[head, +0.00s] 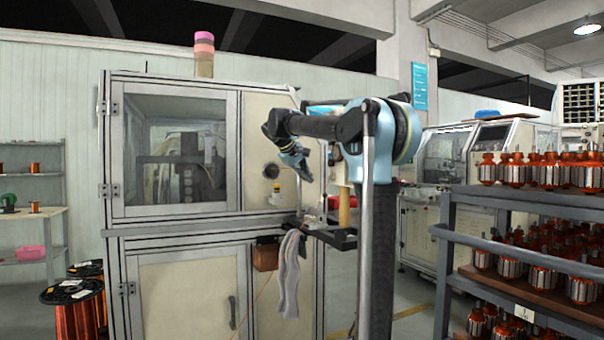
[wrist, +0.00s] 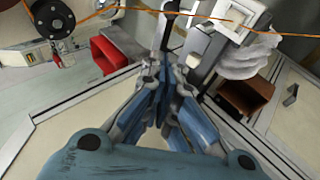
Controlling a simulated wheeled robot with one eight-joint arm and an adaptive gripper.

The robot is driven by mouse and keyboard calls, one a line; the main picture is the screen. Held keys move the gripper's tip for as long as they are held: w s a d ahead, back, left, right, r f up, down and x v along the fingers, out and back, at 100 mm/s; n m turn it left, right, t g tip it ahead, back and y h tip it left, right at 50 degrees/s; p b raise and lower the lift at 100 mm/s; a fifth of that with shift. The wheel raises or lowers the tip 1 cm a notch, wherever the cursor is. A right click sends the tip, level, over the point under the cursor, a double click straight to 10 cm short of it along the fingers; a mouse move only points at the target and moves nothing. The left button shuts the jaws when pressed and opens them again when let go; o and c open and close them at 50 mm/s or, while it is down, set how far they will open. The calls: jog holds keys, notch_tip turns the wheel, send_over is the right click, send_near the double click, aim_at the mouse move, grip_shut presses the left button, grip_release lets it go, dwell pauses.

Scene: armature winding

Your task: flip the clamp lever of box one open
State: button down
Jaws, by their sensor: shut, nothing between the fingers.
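My gripper (head: 303,173) is in front of the right side of the large grey machine in the head view, its fingers pointing down and to the right. In the wrist view my gripper (wrist: 174,60) has its fingers together and empty. Just beyond the fingertips are a dark upright bar and a small pale knob (wrist: 199,44); I cannot tell whether this is the clamp lever. A white block (wrist: 240,16) stands at upper right with an orange wire (wrist: 205,20) running across it. I cannot tell which part is box one; the fingers hide some of this area.
A black wheel (wrist: 54,18) and a red bin (wrist: 116,52) are at left in the wrist view. A brown bin (wrist: 246,93) and a white cloth (wrist: 238,62) are at right. A rack (head: 445,250) of armatures stands at right in the head view.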

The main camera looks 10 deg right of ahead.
jog(key=shift+d+f, duration=1.95)
jog(key=shift+f, duration=0.15)
jog(key=shift+a, duration=0.1)
